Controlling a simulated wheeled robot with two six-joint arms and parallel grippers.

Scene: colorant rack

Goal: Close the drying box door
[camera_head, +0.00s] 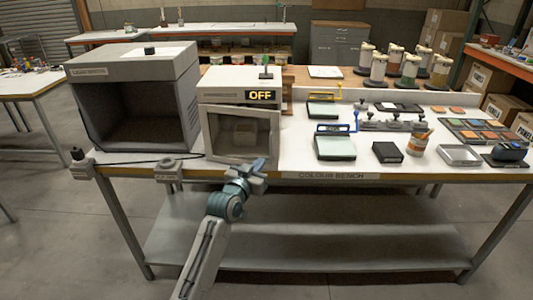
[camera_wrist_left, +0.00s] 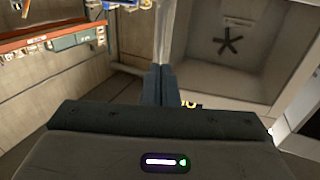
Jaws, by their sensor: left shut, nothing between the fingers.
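The drying box (camera_head: 238,85) is a pale cabinet with a lit "OFF" sign, left of centre on the bench. Its framed, windowed door (camera_head: 240,157) is across the front; I cannot tell whether a small gap is left. My left gripper (camera_head: 262,168) is in front of the door's lower right part, at about the bench's front edge. Its fingers are together and empty in the left wrist view (camera_wrist_left: 158,84). There, a pale upright edge stands just beyond the fingertips, with a grey recess and dark star-shaped fan to its right. Contact is unclear. My right gripper is out of view.
A larger grey open-fronted booth (camera_head: 135,75) stands left of the drying box. Green-topped trays (camera_head: 335,147), a black box (camera_head: 387,152) and a metal tray (camera_head: 460,155) are to the right on the bench (camera_head: 300,165). The floor in front looks clear.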

